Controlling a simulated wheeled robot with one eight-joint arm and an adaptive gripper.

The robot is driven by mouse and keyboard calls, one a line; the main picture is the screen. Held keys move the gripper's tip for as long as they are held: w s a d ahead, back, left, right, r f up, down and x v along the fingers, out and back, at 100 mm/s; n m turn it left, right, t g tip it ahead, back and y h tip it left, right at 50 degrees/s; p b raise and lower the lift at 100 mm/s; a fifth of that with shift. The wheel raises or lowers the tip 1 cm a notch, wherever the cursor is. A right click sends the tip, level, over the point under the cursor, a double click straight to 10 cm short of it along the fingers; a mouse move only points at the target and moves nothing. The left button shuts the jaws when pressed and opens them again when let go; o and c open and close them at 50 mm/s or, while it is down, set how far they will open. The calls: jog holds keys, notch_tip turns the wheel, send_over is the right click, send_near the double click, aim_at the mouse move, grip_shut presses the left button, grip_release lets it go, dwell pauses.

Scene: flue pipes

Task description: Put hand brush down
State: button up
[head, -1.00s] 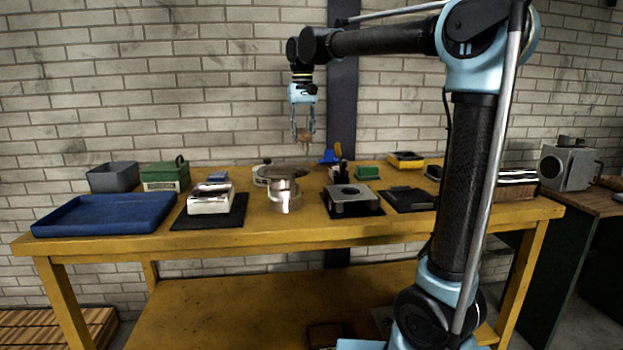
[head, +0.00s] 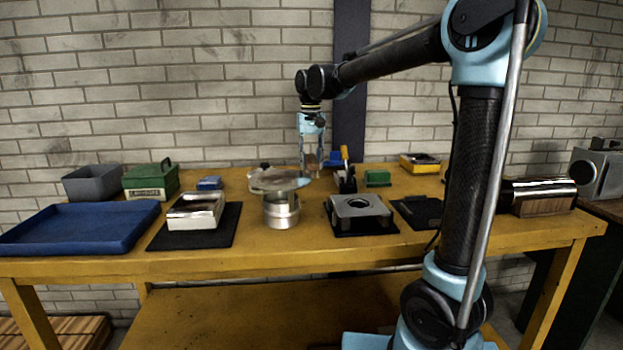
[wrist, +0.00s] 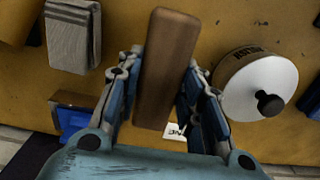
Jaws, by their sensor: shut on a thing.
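My gripper (head: 312,168) hangs pointing down near the back of the yellow bench (head: 290,262), behind and right of a silver cylinder. The hand brush (head: 310,161) shows only as a small brown patch between its fingers. In the wrist view its plain brown wooden body (wrist: 167,50) lies lengthwise between the two fingers of my gripper (wrist: 162,78), which are shut on it. Bristles cannot be made out. The brush is low over the bench; I cannot tell whether it touches the top.
A white round container with a black knob (wrist: 262,85) is right of the brush in the wrist view; a grey folded cloth (wrist: 72,35) is left. The silver cylinder (head: 281,211), grey fixture (head: 360,211) and green block (head: 377,178) stand nearby.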

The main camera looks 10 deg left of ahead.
aim_at(311, 158)
jog(key=shift+f, duration=2.5)
jog(key=o, duration=0.9)
jog(key=shift+s+f, duration=0.1)
jog(key=shift+o, duration=0.2)
notch_tip(311, 158, up, 12)
jog(key=shift+r, duration=0.1)
